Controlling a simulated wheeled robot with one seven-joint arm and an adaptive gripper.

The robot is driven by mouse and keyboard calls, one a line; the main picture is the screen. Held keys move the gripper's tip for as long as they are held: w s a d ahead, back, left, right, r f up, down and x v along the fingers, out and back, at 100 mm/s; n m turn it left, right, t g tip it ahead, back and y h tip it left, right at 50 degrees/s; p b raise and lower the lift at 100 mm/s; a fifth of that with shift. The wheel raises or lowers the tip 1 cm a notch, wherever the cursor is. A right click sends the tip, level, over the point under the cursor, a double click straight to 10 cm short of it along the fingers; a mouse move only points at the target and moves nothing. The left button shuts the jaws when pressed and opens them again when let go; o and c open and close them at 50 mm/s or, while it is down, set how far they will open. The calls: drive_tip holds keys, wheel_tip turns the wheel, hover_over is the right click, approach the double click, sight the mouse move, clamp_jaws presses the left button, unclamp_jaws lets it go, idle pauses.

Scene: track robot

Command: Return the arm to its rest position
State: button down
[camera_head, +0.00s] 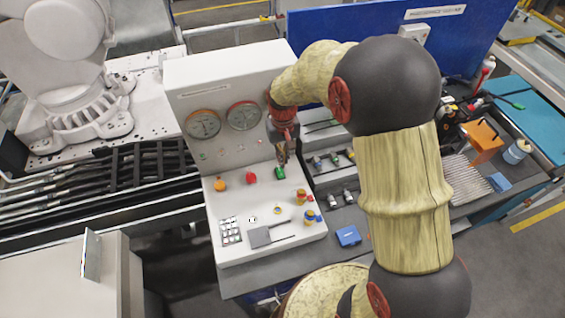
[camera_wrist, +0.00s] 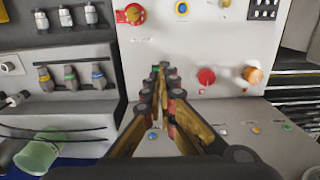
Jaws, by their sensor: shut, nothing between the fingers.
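My arm, with black joints and pale yellow covers, reaches from the lower right over the work area and bends down at the white control console (camera_head: 232,85). My gripper (camera_head: 282,160) points down in front of the console, just above a green knob (camera_head: 280,173). In the wrist view the two dark and tan fingers of my gripper (camera_wrist: 160,72) converge at their tips, shut with nothing seen between them. The fingertips cover the green knob's place there, and I cannot tell whether they touch it. A red knob (camera_wrist: 206,76) and an orange knob (camera_wrist: 253,75) sit beside the fingertips.
Two round gauges (camera_head: 203,124) are on the console's upright face. A tool bench with a blue box (camera_head: 348,236) and an orange bin (camera_head: 484,141) lies right. A large white machine (camera_head: 66,60) stands left.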

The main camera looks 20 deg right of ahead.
drive_tip(key=shift+r, duration=0.25)
drive_tip(key=shift+s, duration=0.15)
drive_tip(key=s+r+t+b, duration=0.3)
drive_tip(key=s+r+b, duration=0.2)
drive_tip(key=s, duration=0.6)
drive_tip(key=s+d+r+t+b, duration=0.1)
drive_tip(key=s+r+b, duration=0.3)
drive_tip(key=s+b, duration=0.5)
drive_tip(key=s+t, duration=0.1)
drive_tip(key=s, duration=0.2)
drive_tip(key=shift+s+r+t, duration=0.3)
drive_tip(key=shift+r+t, duration=0.1)
